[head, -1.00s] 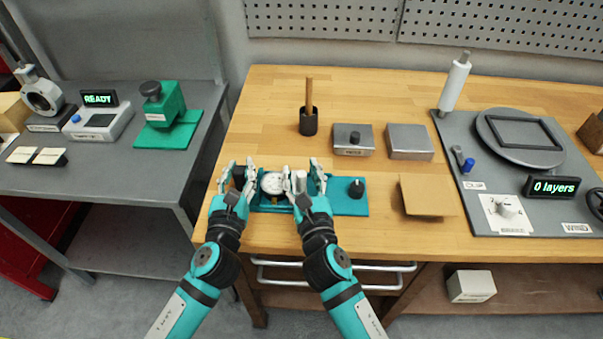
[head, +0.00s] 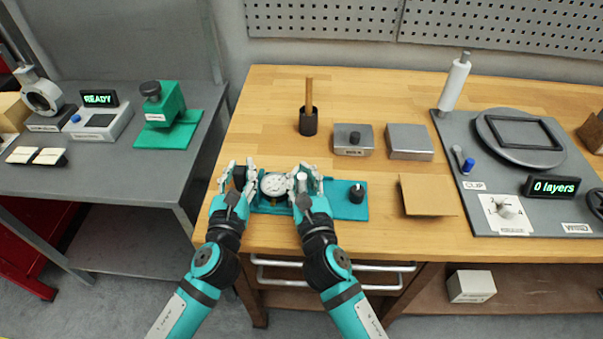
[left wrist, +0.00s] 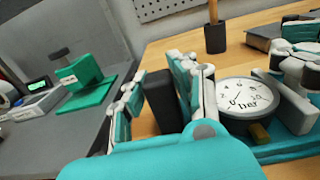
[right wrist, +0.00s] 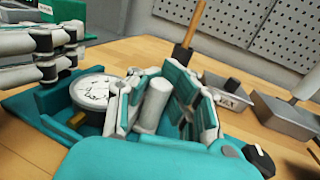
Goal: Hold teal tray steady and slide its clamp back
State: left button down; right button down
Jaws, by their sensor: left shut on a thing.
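The teal tray (head: 330,206) lies near the front edge of the wooden bench. A round white gauge (head: 274,184) sits in it and shows in the left wrist view (left wrist: 246,98). My left gripper (head: 241,174) is shut on a dark upright block (left wrist: 164,100) at the tray's left end. My right gripper (head: 306,177) is right of the gauge, with its fingers on either side of the clamp's pale upright cylinder (right wrist: 153,104). The fingers are close to the cylinder; I cannot tell whether both touch it. The clamp's lower part is mostly hidden.
A black knob (head: 356,193) stands on the tray's right part. Behind are a black cup with a wooden handle (head: 308,122) and two grey metal boxes (head: 353,140). A brown square (head: 429,195) lies to the right. Bench space left of the cup is clear.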

pick_arm(q)
jog(key=shift+a+f, duration=0.2)
jog(key=shift+f, duration=0.05)
pick_arm(e)
jog(key=shift+d, duration=0.15)
jog(key=d, duration=0.5)
jog(key=c, duration=1.2)
grip_release()
jog(key=v, duration=1.2)
